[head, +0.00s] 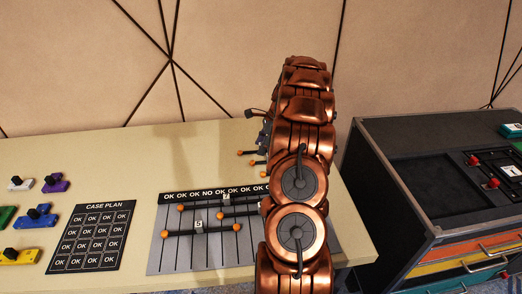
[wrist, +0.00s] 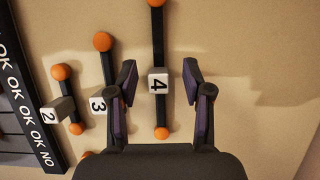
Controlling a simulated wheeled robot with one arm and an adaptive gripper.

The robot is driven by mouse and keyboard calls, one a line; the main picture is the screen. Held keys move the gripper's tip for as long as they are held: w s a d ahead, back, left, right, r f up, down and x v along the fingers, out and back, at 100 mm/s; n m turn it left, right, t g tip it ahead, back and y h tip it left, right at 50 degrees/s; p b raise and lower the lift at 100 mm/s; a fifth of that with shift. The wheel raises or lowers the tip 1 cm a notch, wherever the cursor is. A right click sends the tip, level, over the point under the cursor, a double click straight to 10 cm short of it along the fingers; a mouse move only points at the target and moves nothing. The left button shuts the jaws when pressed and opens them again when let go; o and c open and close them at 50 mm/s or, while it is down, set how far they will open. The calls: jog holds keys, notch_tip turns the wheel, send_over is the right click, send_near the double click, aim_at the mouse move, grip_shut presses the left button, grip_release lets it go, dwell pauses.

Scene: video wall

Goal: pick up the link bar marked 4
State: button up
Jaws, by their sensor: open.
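The link bar marked 4 (wrist: 158,52) shows in the wrist view as a long dark bar with orange ball ends and a white block (wrist: 158,83) reading 4. My gripper (wrist: 160,75) is open, with one finger on each side of that block. The fingers look apart from it; whether they are at its height I cannot tell. In the head view my copper arm covers most of this spot. Only a few orange ends (head: 240,153) show to its left.
Link bars marked 3 (wrist: 97,104) and 2 (wrist: 50,115) lie close left of my gripper. The OK board (head: 205,250) holds bars, one marked 5. A case plan sheet (head: 92,237) and colored pieces (head: 35,215) are left. A dark case (head: 430,185) stands right.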

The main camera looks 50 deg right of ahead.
grip_shut()
dwell(0.3)
dwell(0.3)
